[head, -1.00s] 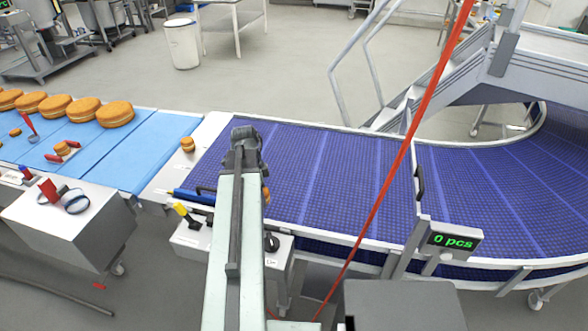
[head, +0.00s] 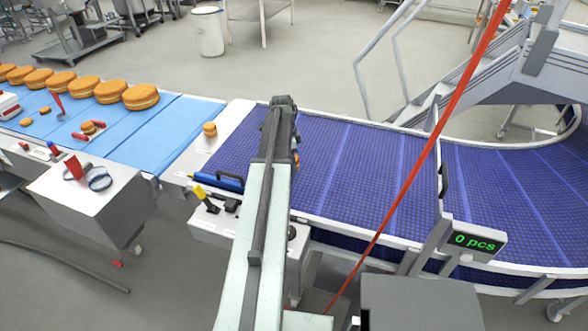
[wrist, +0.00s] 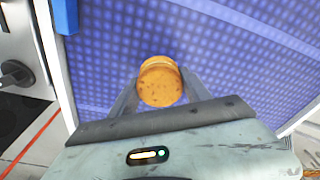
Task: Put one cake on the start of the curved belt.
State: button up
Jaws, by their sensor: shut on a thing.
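My gripper (wrist: 159,88) is shut on a small round golden-brown cake (wrist: 160,77), with a grey finger on each side of it in the wrist view. The curved belt (head: 375,165), dark blue-purple and grid-patterned, lies below the cake. A gap between cake and belt cannot be judged. In the head view my arm hides the gripper, and only a sliver of the held cake (head: 297,160) shows at the arm's right side. The belt's start is at its left end, beside a white plate. Another small cake (head: 210,129) stands on that plate.
A light-blue belt (head: 140,145) at left carries several large filled rounds (head: 141,97) and smaller ones. A blue bar (wrist: 66,16) and yellow-handled lever (head: 205,198) sit by the belt's near left corner. A counter reads "0 pcs" (head: 474,241). A red strap (head: 410,164) crosses the view.

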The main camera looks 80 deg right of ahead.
jog(key=shift+s+d, duration=0.25)
jog(key=shift+d, duration=0.35)
notch_tip(320, 180, down, 4)
jog(key=b, duration=0.4)
jog(key=o, duration=0.9)
jog(key=shift+r, duration=0.1)
jog(key=shift+c, duration=0.2)
jog(key=r+p, duration=0.4)
jog(key=w+r+p, duration=0.1)
jog(key=r+p, duration=0.7)
jog(key=shift+w+a+r+p, duration=0.15)
jog(key=shift+a+r+p, duration=0.05)
jog(key=shift+a+p, duration=0.1)
jog(key=shift+f, duration=0.1)
